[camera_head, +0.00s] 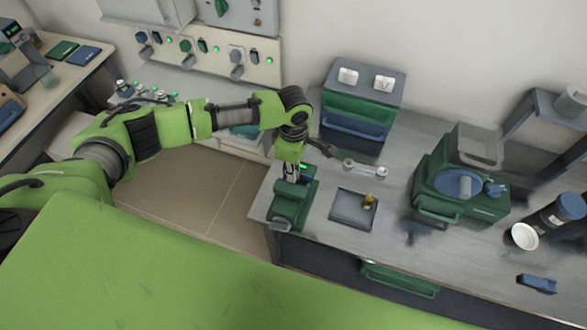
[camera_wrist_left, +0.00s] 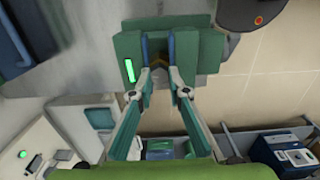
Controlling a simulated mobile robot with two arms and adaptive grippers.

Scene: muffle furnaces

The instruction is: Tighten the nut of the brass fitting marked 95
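My left gripper (camera_head: 291,178) points down over a green vise (camera_head: 288,212) at the table's left edge. In the left wrist view its fingers (camera_wrist_left: 165,78) are apart, with a gap between the tips. The vise (camera_wrist_left: 205,60) shows behind them with two blue jaw faces. A small dark or brownish shape lies between the jaws; I cannot tell what it is. A brass fitting (camera_head: 369,201) stands on a grey tray (camera_head: 348,208) to the right of the vise. Its marking is too small to read. My right gripper is not in view.
A drawer cabinet (camera_head: 361,103) stands behind the wrench. A green machine with a blue disc (camera_head: 460,186) stands to the right. A dark blue cylinder (camera_head: 562,213), a white dish (camera_head: 524,236) and a blue block (camera_head: 537,284) are farther right. The table front between tray and block is mostly clear.

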